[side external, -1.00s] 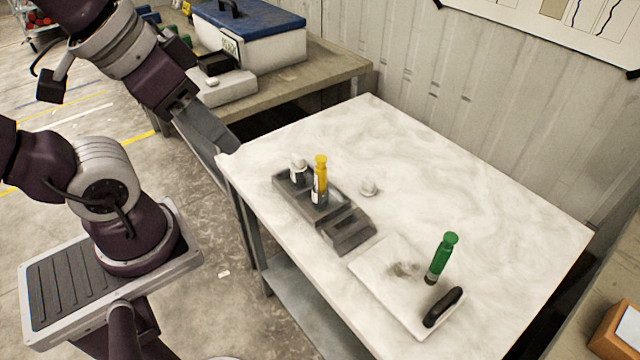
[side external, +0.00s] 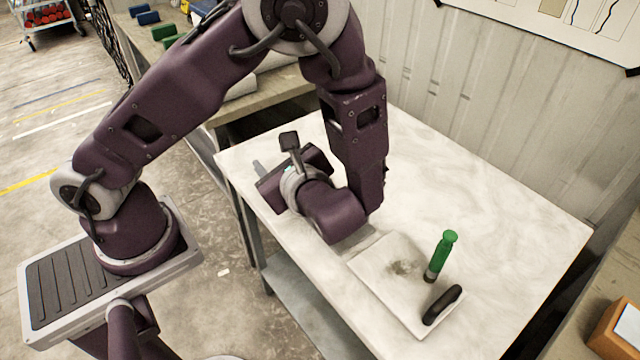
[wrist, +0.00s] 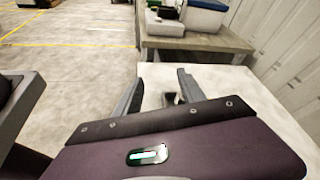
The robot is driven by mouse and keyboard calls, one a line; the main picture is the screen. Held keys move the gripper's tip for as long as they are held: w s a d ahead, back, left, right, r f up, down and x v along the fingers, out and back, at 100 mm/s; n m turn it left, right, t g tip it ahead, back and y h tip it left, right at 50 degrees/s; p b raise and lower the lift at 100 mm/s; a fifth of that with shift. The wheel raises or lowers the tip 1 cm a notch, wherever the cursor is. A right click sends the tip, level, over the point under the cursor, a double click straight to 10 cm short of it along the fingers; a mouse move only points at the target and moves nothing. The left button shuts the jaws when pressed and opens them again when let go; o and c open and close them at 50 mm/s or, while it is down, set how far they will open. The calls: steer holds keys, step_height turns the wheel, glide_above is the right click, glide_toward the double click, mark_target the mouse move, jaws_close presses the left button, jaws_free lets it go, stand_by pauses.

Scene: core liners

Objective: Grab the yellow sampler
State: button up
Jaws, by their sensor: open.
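The yellow sampler does not show now; in the side external view my arm covers the spot where it stood in the dark rack. My gripper (side external: 258,168) is over the left part of the white marbled table (side external: 510,215), its fingers mostly hidden behind its own body. In the wrist view my gripper (wrist: 160,88) has its two fingers spread apart. A small dark grey shape (wrist: 171,98) shows low between them, largely hidden by the gripper body; I cannot tell what it is.
A black-handled object (side external: 442,305) lies at the tray's right end. The table's right side is clear. A side bench (wrist: 195,43) with boxes stands beyond.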

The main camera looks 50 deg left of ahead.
steer(key=w+d+f+m+t, duration=0.5)
steer(key=w+f+m+t, duration=0.1)
steer(key=f+m+t, duration=0.4)
steer(key=w+a+r+m, duration=0.1)
steer(key=w+a, duration=0.3)
steer(key=a, duration=0.1)
steer(key=shift+w+h, duration=0.2)
steer(key=shift+h, duration=0.2)
steer(key=shift+a+r, duration=0.1)
jaws_close()
